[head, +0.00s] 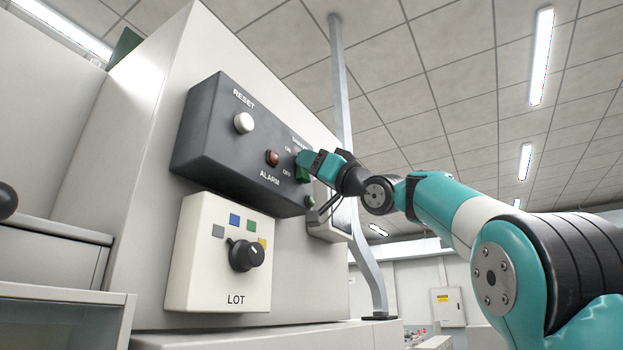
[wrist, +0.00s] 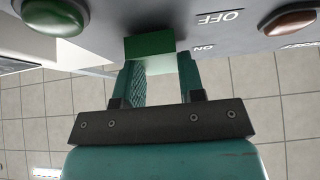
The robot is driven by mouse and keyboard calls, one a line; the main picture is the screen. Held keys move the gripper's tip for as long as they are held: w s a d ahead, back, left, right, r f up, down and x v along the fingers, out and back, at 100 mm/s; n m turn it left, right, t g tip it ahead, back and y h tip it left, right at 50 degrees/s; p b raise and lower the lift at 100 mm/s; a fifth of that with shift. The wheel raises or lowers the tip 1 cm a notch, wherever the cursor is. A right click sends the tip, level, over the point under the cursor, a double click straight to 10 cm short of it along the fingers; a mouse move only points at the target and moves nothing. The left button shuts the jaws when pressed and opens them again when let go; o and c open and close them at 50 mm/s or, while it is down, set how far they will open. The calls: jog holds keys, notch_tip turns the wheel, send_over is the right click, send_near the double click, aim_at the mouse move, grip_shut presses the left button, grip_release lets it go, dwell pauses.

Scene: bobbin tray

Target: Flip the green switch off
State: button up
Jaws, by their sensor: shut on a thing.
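The green switch (head: 301,174) is on the dark control panel (head: 225,170), beside the ON and OFF labels. In the wrist view, the green switch (wrist: 150,46) juts from the panel between my fingers, with the labels upside down. My gripper (head: 306,160) is at the panel's right part. In the wrist view my gripper (wrist: 160,75) has its two teal fingers on either side of the switch, shut on it. The fingers hide part of the switch in the head view. I cannot tell for sure which label the lever tilts towards.
A brown-red ALARM light (head: 272,158) and a white RESET button (head: 244,123) sit left of the switch. A round green button (wrist: 55,14) is close by. Below is a white LOT box (head: 200,275) with a black knob (head: 246,255). A grey pole (head: 341,90) stands behind my gripper.

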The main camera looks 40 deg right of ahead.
jog(key=shift+f+t+b, duration=0.35)
jog(key=shift+t+b, duration=0.15)
jog(key=shift+b, duration=0.2)
jog(key=shift+r+y, duration=0.25)
jog(key=shift+y, duration=0.05)
jog(key=o, duration=0.9)
jog(key=shift+o, duration=0.2)
jog(key=b+v, duration=1.1)
jog(key=v, duration=0.6)
jog(key=shift+f+b, duration=0.3)
jog(key=shift+f, duration=0.05)
